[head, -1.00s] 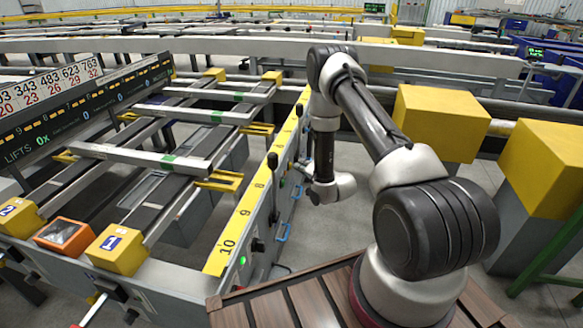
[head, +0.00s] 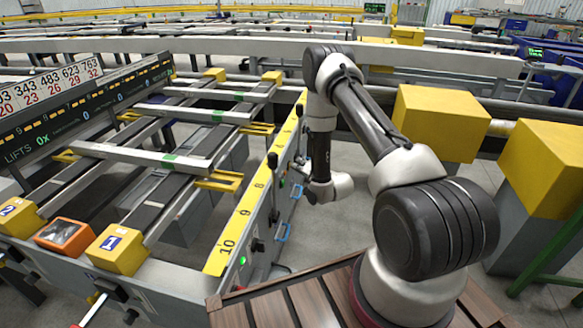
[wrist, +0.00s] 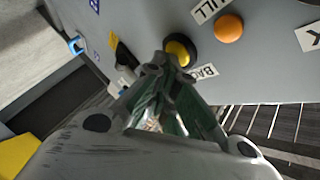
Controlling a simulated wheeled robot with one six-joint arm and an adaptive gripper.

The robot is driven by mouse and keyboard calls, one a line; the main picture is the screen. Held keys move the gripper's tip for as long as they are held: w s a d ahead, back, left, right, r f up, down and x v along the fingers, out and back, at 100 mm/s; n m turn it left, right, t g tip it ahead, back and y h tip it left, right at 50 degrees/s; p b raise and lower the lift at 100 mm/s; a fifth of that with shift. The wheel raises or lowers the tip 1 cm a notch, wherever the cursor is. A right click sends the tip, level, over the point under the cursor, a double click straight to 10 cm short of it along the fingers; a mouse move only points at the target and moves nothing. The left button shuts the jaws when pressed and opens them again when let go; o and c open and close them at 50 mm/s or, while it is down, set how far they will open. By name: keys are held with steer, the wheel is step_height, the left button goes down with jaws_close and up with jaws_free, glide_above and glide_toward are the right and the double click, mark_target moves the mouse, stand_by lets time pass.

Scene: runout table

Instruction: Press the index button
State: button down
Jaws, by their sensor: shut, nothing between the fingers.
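In the wrist view my gripper (wrist: 160,68) is shut with nothing between its fingers. Its tips point at a grey panel (wrist: 140,25) and overlap the lower left edge of a yellow button in a black ring (wrist: 180,50). I cannot tell whether they touch it. An orange button (wrist: 229,28) is to its right. A white label ending in "X" (wrist: 312,36) is cut off at the right edge, and no button shows beside it. In the head view my gripper (head: 299,168) is small, beside the table's side panel.
Other labels near the buttons read partly "BAC" (wrist: 204,73) and "ULL" (wrist: 211,9). A black lever (head: 272,161) and blue handles (head: 283,232) stick out from the table's side. A yellow numbered scale (head: 240,215) runs along its top edge. Yellow blocks (head: 440,120) stand at right.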

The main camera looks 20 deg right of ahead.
steer(key=shift+d, duration=0.1)
steer(key=shift+s+d, duration=0.5)
steer(key=shift+d, duration=0.25)
steer(key=s+d, duration=0.1)
steer(key=d, duration=0.1)
steer(key=s+d, duration=0.1)
steer(key=d, duration=0.1)
steer(key=shift+s, duration=0.4)
stand_by(0.7)
